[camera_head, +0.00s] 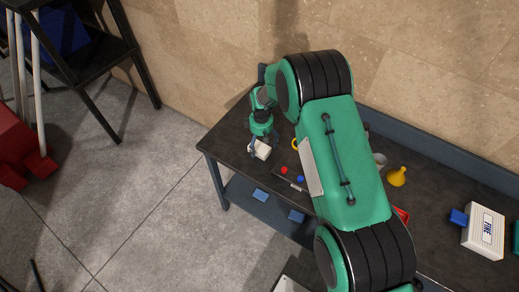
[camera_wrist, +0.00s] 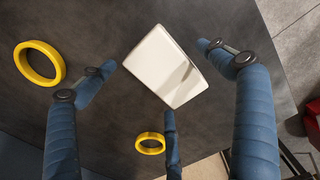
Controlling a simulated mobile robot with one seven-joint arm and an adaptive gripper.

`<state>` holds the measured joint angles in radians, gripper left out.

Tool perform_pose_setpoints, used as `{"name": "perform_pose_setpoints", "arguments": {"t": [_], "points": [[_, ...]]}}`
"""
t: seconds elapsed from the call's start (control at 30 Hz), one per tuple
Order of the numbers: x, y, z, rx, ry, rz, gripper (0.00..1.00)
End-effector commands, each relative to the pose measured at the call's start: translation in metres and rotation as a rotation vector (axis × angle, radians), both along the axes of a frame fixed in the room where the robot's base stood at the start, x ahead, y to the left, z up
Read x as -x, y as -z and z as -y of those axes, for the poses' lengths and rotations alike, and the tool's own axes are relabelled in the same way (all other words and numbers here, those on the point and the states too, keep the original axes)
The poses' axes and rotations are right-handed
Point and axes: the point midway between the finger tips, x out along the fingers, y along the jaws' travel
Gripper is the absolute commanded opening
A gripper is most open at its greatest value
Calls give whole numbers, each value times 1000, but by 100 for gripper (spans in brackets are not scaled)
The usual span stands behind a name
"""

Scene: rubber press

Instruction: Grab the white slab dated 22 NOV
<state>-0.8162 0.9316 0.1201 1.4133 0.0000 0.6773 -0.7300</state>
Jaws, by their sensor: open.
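A white slab (camera_head: 262,151) lies at the left end of the dark table, under my gripper (camera_head: 260,143). In the wrist view the slab (camera_wrist: 160,62) lies tilted in the picture, between the blue fingers of my gripper (camera_wrist: 157,58). The fingers are spread open, one at its left, one at its right and one at its lower edge. A gap shows at the left finger; I cannot tell whether the others touch. A finger's shadow falls on the slab's right part. No date is readable on the face I see.
Two yellow rings (camera_wrist: 60,65) (camera_wrist: 150,150) lie near the slab. Red (camera_head: 284,169) and blue (camera_head: 300,179) knobs, a yellow funnel (camera_head: 397,177) and a white box (camera_head: 484,231) stand farther right. The table's left edge (camera_head: 205,153) is close; a wall runs behind.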

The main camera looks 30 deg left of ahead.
Motion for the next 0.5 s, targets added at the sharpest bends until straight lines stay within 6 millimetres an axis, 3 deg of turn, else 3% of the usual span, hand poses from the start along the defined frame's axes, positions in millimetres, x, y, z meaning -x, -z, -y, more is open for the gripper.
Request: {"name": "perform_pose_setpoints", "arguments": {"t": [0.2,0.5], "points": [[0,16,0,-1,0,1,91],[0,19,0,-1,0,1,91]]}}
